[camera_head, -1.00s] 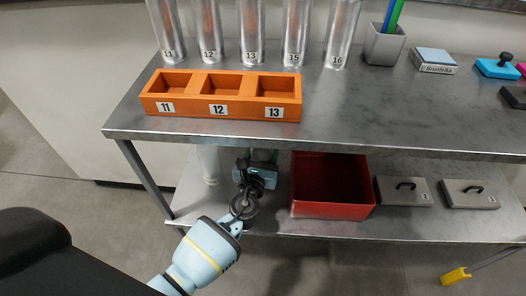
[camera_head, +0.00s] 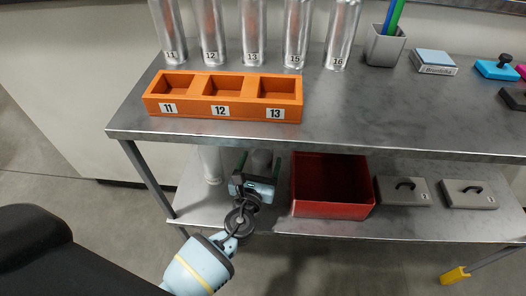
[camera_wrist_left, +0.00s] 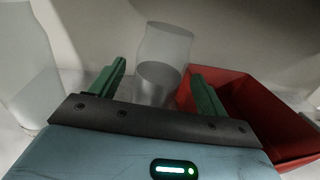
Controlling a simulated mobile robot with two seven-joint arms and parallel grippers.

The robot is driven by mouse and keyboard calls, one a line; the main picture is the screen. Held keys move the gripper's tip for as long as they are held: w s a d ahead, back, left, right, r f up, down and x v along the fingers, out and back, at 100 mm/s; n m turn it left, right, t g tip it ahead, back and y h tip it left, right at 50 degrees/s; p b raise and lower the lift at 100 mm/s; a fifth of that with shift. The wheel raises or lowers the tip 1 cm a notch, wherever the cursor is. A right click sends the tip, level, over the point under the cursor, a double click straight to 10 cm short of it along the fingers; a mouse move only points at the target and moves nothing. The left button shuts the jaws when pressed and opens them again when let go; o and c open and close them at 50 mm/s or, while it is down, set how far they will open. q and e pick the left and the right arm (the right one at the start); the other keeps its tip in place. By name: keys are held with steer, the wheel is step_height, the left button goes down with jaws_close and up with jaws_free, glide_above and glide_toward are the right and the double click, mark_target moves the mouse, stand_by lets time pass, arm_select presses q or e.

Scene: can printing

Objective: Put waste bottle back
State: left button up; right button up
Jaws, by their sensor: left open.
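A translucent bottle with grey contents (camera_wrist_left: 160,82) stands upright on the lower shelf; its top also shows in the head view (camera_head: 262,160). My left gripper (camera_head: 259,162) is at the lower shelf, left of the red bin. In the left wrist view its two green fingers (camera_wrist_left: 160,80) are spread, with the bottle between and beyond them and a gap on each side. A second pale translucent bottle (camera_head: 211,164) stands further left on the lower shelf and shows at the left of the wrist view (camera_wrist_left: 30,75). Neither bottle has a readable label.
A red bin (camera_head: 332,210) stands close to the right of my gripper. Two grey lidded boxes (camera_head: 404,193) lie further right. The upper shelf (camera_head: 400,120) overhangs, with an orange three-slot rack (camera_head: 190,111) and several metal cylinders (camera_head: 253,35).

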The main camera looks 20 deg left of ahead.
arm_select(q)
steer(key=s, duration=0.7)
steer(key=shift+s+d, duration=0.35)
steer(key=shift+d, duration=0.1)
steer(key=s+a+f+n+g+h, duration=0.15)
steer(key=s+f+n+g, duration=0.25)
steer(key=s+f+n, duration=0.45)
steer(key=s+a+f+n+g, duration=0.25)
steer(key=s+f+n, duration=0.35)
steer(key=s+n, duration=0.5)
steer(key=s+d+n+g+h, duration=0.1)
steer(key=s+n+g, duration=0.4)
steer(key=s+n, duration=0.8)
steer(key=s+h, duration=0.1)
steer(key=s, duration=0.6)
steer(key=shift+d+f+h, duration=0.2)
steer(key=shift+d+h, duration=0.05)
steer(key=shift+h, duration=0.1)
steer(key=shift+s, duration=0.1)
